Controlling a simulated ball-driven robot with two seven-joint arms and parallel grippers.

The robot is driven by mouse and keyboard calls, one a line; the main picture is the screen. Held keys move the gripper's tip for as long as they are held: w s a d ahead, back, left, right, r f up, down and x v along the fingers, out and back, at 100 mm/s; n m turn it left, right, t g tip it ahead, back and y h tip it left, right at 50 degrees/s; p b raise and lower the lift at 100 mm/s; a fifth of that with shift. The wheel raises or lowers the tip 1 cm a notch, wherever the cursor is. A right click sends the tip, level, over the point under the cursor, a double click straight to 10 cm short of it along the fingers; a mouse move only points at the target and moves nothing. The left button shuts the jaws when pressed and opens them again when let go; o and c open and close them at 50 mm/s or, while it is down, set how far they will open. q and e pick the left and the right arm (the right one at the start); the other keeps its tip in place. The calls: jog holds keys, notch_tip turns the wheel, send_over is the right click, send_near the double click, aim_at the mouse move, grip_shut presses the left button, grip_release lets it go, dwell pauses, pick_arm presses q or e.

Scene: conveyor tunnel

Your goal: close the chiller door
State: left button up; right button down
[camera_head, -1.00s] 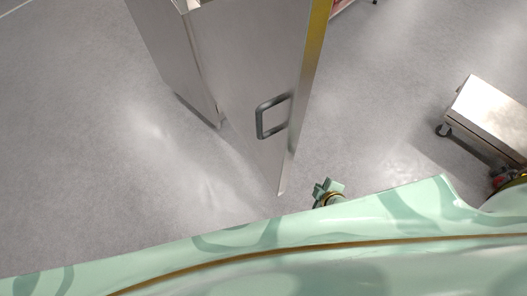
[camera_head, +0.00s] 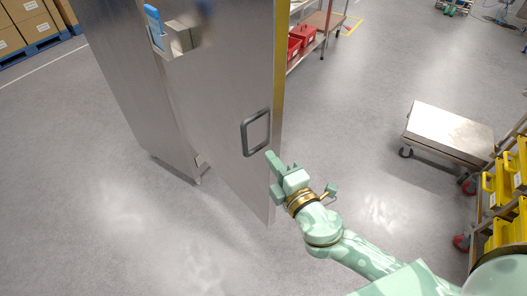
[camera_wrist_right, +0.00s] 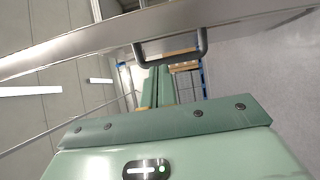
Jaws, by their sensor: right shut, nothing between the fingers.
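The chiller door (camera_head: 225,100) is a tall steel panel with a yellow strip along its right edge. It stands open at an angle to the steel chiller cabinet (camera_head: 125,80) on the left. Its dark grey loop handle (camera_head: 256,133) faces me and also shows near the top of the right wrist view (camera_wrist_right: 170,60). My right gripper (camera_head: 273,160) is shut and empty, just below and right of the handle. In the wrist view the fingers (camera_wrist_right: 155,88) point toward the handle; I cannot tell whether they touch the door. My left gripper is not in view.
A low steel cart (camera_head: 450,130) on casters stands at the right. A shelf with red bins (camera_head: 303,38) is behind the door. Boxes on a pallet (camera_head: 30,25) are far left. The floor in front is clear.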

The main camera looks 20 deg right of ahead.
aim_at(257, 136)
jog(key=w, duration=0.5)
jog(key=w+a, duration=0.1)
jog(key=w, duration=0.2)
jog(key=shift+w+f, duration=0.1)
jog(key=shift+w, duration=0.7)
jog(key=shift+d, duration=0.1)
